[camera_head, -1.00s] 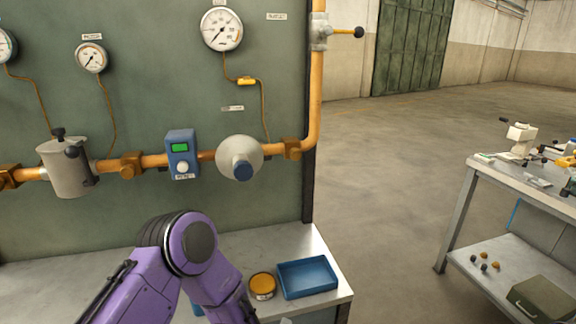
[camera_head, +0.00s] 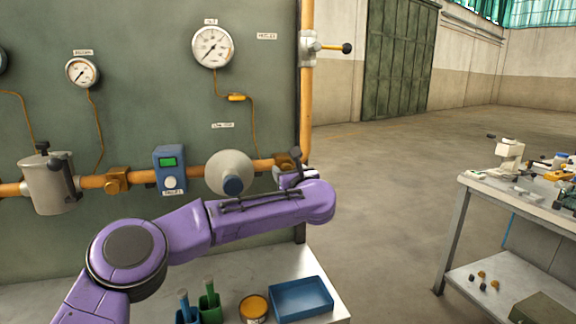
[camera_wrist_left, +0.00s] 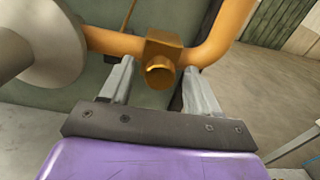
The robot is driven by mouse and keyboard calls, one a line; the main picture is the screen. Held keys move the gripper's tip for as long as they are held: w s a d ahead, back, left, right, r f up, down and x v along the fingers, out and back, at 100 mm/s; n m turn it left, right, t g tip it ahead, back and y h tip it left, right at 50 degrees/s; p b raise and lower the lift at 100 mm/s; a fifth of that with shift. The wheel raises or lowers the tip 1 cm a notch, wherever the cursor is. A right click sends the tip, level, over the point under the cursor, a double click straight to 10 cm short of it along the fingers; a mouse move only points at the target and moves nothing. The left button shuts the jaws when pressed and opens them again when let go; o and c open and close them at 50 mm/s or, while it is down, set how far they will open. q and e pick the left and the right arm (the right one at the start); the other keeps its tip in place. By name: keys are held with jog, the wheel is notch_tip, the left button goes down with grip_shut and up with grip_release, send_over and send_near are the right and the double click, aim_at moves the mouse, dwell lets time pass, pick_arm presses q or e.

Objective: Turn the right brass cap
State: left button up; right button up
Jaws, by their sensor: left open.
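The right brass cap (camera_wrist_left: 160,73) is a round knob on a square brass fitting, on the orange pipe just before its bend. In the wrist view it sits between the two grey fingers of my left gripper (camera_wrist_left: 159,82), which are spread with a gap on each side of it. In the head view, the brass fitting (camera_head: 285,162) is partly hidden by my left gripper (camera_head: 287,172) at the end of the purple arm. My left gripper is open and empty. My right gripper is not in view.
A grey round regulator (camera_head: 228,166) with a blue knob is left of the fitting. A blue box (camera_head: 170,158) with a green screen is further left. A blue tray (camera_head: 302,298), a yellow-topped tin (camera_head: 254,307) and blue and green holders stand on the bench below.

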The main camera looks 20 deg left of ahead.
pick_arm(q)
jog(key=shift+w+a, duration=0.3)
jog(key=shift+w, duration=0.25)
jog(key=c, duration=1)
jog(key=shift+c, duration=0.2)
